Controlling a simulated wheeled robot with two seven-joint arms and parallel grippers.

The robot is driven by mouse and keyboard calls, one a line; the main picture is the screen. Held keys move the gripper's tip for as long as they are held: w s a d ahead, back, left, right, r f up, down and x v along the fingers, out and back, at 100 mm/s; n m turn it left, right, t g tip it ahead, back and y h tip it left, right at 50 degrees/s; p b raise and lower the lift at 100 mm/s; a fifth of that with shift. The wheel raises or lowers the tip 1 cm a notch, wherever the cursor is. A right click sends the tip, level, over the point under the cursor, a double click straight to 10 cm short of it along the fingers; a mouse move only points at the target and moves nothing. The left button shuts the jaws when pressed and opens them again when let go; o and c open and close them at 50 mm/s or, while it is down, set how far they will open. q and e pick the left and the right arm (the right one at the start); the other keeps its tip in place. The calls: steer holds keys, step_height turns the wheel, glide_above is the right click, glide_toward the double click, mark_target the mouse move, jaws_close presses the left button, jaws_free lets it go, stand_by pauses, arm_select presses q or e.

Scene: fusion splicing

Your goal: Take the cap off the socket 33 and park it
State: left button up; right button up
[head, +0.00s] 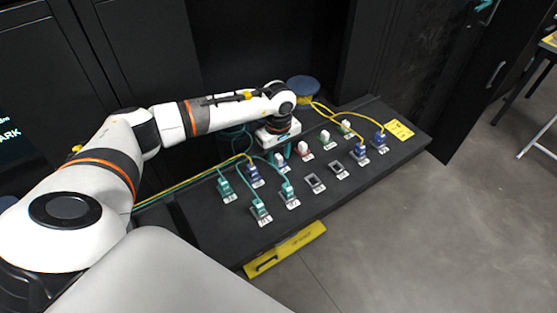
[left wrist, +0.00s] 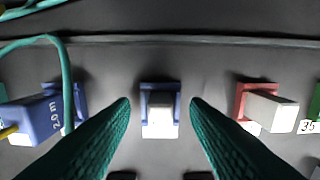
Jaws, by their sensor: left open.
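A blue socket (left wrist: 160,92) with a pale cap (left wrist: 160,122) sits in the middle of the left wrist view; its own number is hidden. My left gripper (left wrist: 160,104) is open, its green ridged fingers on either side of the cap with gaps showing. In the head view the left gripper (head: 284,150) hangs over the back row of the black panel, next to the blue socket with its pale cap (head: 281,158). A red socket (left wrist: 243,100) with a pale cap stands to the right; a label near it looks like 33 or 35. My right gripper is not in view.
Several teal and blue plugs stand on the panel (head: 225,235). Two open grey sockets (head: 315,183) are in the front row. A yellow strip (head: 285,250) lies along the front edge.

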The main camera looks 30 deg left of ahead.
mark_target(279, 156)
arm_select(q)
steer(key=shift+b, duration=0.3)
stand_by(0.4)
jaws_close()
steer(key=shift+r, duration=0.15)
steer(key=shift+r+p, duration=1.75)
steer(key=shift+r, duration=1.15)
